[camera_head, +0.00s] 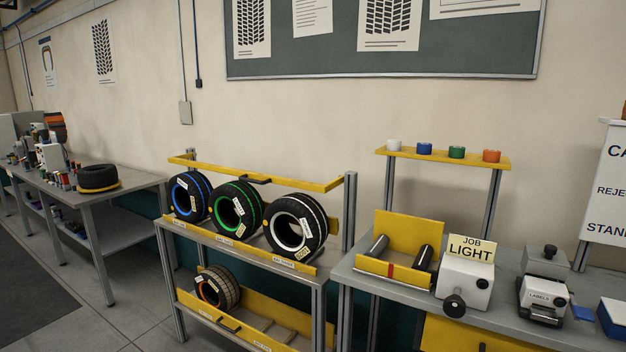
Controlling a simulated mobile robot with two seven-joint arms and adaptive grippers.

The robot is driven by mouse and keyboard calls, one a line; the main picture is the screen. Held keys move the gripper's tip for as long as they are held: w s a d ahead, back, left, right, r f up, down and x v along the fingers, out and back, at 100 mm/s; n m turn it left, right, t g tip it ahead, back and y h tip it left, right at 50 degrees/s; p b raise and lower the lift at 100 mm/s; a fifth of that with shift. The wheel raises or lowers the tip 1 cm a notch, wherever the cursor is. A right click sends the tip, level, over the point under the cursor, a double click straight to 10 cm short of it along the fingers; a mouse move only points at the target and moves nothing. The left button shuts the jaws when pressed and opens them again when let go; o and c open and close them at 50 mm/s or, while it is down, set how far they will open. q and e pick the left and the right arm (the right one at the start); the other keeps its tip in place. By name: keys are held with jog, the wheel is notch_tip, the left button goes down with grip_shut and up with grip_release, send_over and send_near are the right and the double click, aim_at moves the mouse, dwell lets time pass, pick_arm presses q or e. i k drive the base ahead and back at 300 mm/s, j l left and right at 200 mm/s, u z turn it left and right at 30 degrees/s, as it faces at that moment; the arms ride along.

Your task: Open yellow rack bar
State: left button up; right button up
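A tyre rack (322,281) stands in the middle of the view. A yellow bar (300,182) with a black handle (257,179) runs along its top, above the upper row of tyres. The upper shelf holds a blue-ringed tyre (181,205), a green-ringed tyre (219,216) and a white-ringed tyre (274,234). Neither of my grippers is in view.
To the right, a bench holds a yellow roller stand (400,229), a "JOB LIGHT" box (463,283) and a "LABELS" device (543,299). Several coloured caps sit on a yellow shelf (486,160). A left-hand table (120,193) carries another tyre (98,176). Floor shows at lower left.

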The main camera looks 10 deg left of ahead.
aim_at(261, 179)
jog(key=i+j+z, duration=0.15)
jog(key=j+z, duration=0.8)
jog(key=j, duration=0.35)
jog(key=i+j+z, duration=0.15)
jog(key=j, duration=0.35)
